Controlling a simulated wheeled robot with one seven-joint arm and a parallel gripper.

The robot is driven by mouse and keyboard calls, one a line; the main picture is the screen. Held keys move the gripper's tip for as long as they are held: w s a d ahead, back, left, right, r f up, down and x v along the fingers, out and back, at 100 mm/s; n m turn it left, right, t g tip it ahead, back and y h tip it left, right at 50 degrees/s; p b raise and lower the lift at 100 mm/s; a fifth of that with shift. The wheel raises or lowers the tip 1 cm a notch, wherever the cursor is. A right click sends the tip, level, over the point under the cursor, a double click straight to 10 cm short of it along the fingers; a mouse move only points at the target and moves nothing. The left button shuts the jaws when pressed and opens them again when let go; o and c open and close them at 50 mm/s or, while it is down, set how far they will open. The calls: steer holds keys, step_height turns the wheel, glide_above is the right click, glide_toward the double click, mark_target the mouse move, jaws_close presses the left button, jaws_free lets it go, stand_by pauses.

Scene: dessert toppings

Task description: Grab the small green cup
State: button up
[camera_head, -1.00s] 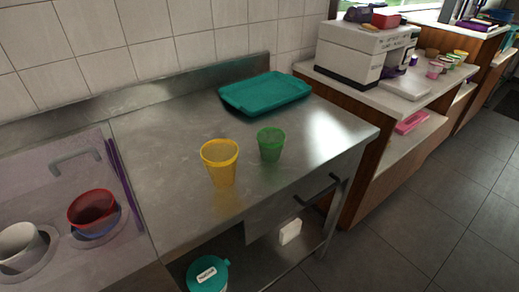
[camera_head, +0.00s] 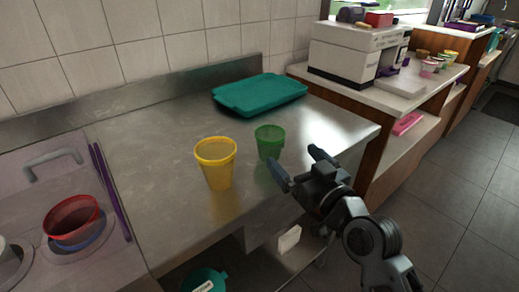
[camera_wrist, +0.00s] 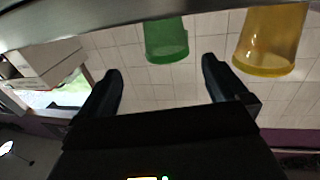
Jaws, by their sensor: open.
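The small green cup (camera_head: 269,142) stands upright on the steel counter (camera_head: 150,190), right of and a little behind a larger yellow cup (camera_head: 216,165). My gripper (camera_head: 297,164) is open and empty at the counter's front edge, just in front and to the right of the green cup, not touching it. In the wrist view, the picture appears upside down. There the green cup (camera_wrist: 166,40) shows beyond and between my two open fingers (camera_wrist: 160,75), and the yellow cup (camera_wrist: 270,40) is to the right.
A teal tray (camera_head: 260,94) lies behind the cups. A red bowl (camera_head: 72,218) sits in the left counter section. A machine (camera_head: 352,55) and small cups (camera_head: 430,68) stand on the right counter. The steel surface left of the yellow cup is clear.

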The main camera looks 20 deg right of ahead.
mark_target(277, 143)
steer(key=w, duration=0.2)
steer(key=shift+w+a+r, duration=0.25)
steer(key=shift+w+r, duration=0.05)
steer(key=shift+r, duration=0.05)
steer(key=w, duration=0.2)
steer(key=w+a+p, duration=0.1)
steer(key=w+p, duration=0.1)
steer(key=w, duration=0.1)
steer(key=shift+w+a, duration=0.25)
steer(key=shift+w, duration=0.1)
steer(key=c, duration=1)
